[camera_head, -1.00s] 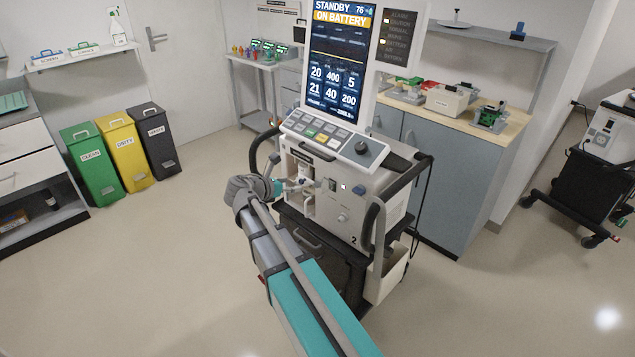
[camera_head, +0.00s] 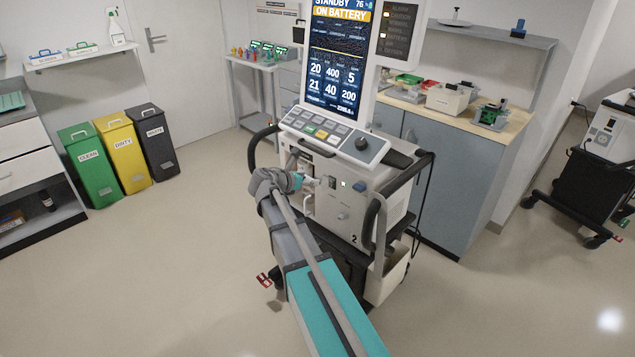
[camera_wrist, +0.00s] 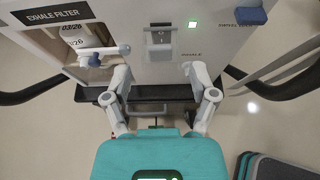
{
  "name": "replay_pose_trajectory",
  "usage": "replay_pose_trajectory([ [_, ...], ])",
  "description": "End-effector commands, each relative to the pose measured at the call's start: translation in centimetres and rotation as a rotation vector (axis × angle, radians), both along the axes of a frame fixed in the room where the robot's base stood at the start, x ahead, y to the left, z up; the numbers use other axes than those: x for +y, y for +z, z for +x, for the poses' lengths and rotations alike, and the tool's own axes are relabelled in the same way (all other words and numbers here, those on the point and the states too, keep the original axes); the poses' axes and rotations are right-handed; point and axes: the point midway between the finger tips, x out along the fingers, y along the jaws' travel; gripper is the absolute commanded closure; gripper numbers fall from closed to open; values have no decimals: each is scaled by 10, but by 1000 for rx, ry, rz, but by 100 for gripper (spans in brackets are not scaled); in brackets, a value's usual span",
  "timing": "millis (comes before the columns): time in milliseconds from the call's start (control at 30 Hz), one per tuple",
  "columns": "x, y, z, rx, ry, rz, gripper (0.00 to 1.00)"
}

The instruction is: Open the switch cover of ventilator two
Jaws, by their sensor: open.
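Ventilator two (camera_head: 386,212) stands in the middle of the head view, marked "2", its screen (camera_head: 338,62) reading standby, on battery. Its switch cover (camera_head: 332,182) is a small grey piece on the front panel. In the wrist view the switch cover (camera_wrist: 159,42) appears as a grey piece with a bar across it, left of a lit green square (camera_wrist: 192,23). It looks closed. My gripper (camera_wrist: 157,72) is open and empty, its two fingers either side of and just below the cover, with no visible contact.
The exhale filter bay (camera_wrist: 75,45) with a white-and-blue fitting (camera_wrist: 100,54) lies left of the cover. A blue knob (camera_wrist: 250,15) is to the right. Black side handles (camera_wrist: 275,88) flank the ventilator. A counter (camera_head: 480,120) stands behind; open floor lies left.

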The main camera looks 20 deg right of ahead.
Motion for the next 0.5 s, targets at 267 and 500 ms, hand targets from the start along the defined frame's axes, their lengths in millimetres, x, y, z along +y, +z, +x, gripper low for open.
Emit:
replay_pose_trajectory([
  [267,-32,-16,14,0,0,0,26],
  [500,-44,-20,18,0,0,0,26],
])
